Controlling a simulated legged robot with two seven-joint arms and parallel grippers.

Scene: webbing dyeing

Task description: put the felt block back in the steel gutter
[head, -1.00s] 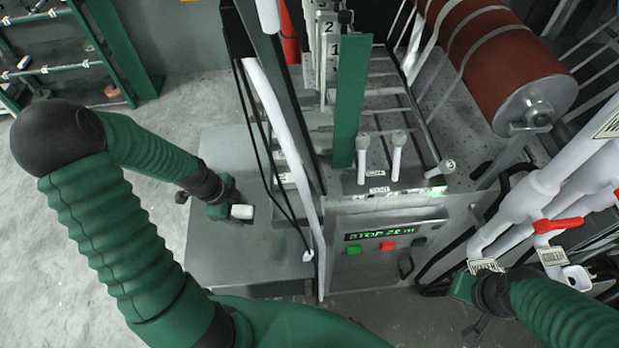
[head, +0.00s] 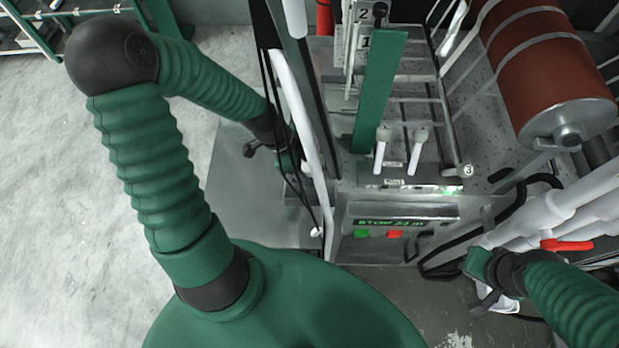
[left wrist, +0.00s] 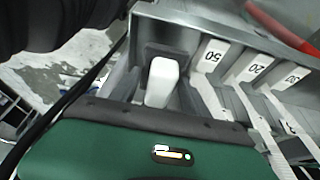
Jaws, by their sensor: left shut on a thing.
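The felt block (left wrist: 162,84) is a small white block in the left wrist view. My left gripper (head: 289,160) is shut on it. In the head view the block is hidden, and the gripper is partly covered by black cables and a white pole. In the left wrist view the block is in front of a grey metal trough with partitions, seemingly the steel gutter (left wrist: 192,32). It lines up with the end bay, beside the tag 50. I cannot tell whether it touches the bottom. My right gripper (head: 484,290) is at lower right; its jaw state is unclear.
The white pole (head: 298,105) and hanging black cables stand close to my left gripper. The machine's control panel (head: 395,232) and two white levers (head: 390,150) are right of it. White pipes with a red valve handle (head: 566,245) are near my right arm. Open floor lies left.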

